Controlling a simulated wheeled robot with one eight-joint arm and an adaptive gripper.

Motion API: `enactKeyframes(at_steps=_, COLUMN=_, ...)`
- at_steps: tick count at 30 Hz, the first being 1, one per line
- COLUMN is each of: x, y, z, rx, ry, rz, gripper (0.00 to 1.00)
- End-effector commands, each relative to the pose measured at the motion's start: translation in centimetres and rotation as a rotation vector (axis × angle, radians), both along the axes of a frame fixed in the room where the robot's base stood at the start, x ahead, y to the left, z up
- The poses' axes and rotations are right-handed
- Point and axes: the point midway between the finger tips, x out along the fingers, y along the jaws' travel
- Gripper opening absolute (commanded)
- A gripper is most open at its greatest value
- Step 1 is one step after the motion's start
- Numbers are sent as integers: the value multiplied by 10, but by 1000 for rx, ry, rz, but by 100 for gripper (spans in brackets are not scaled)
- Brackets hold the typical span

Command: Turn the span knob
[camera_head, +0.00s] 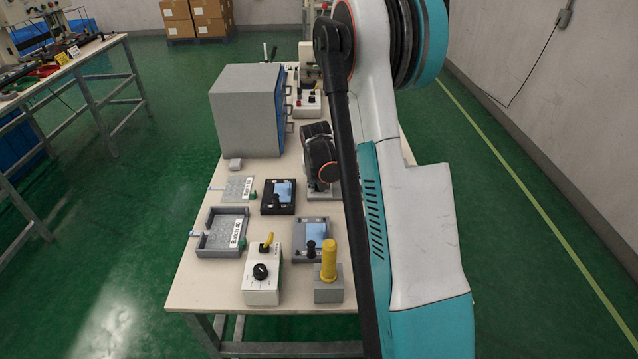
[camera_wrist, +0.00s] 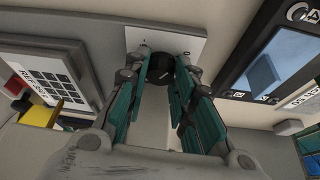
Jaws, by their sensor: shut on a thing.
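In the wrist view a round black knob (camera_wrist: 158,66) with a light pointer mark sits on a pale plate (camera_wrist: 183,43). I take it for the span knob, though I read no label. The two green-padded fingers of my gripper (camera_wrist: 163,78) are closed in around it, one on each side, and partly cover it. In the head view my gripper cannot be made out, and my arm hides part of the bench.
In the wrist view a keypad panel (camera_wrist: 52,75) is on the left and a framed screen (camera_wrist: 262,58) close on the right. In the head view a grey cabinet (camera_head: 245,108), a yellow-topped block (camera_head: 329,259) and small devices stand on the bench (camera_head: 200,285).

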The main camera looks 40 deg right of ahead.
Motion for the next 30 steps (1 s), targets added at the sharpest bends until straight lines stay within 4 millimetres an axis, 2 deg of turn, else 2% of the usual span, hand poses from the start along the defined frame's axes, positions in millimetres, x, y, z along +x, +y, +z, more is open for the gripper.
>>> enactKeyframes(at_steps=13, x=-2, y=-2, z=-1, rx=1, ry=0, rz=256, gripper=0)
enactKeyframes(at_steps=30, x=-2, y=-2, z=0, rx=1, ry=1, rz=308, gripper=0)
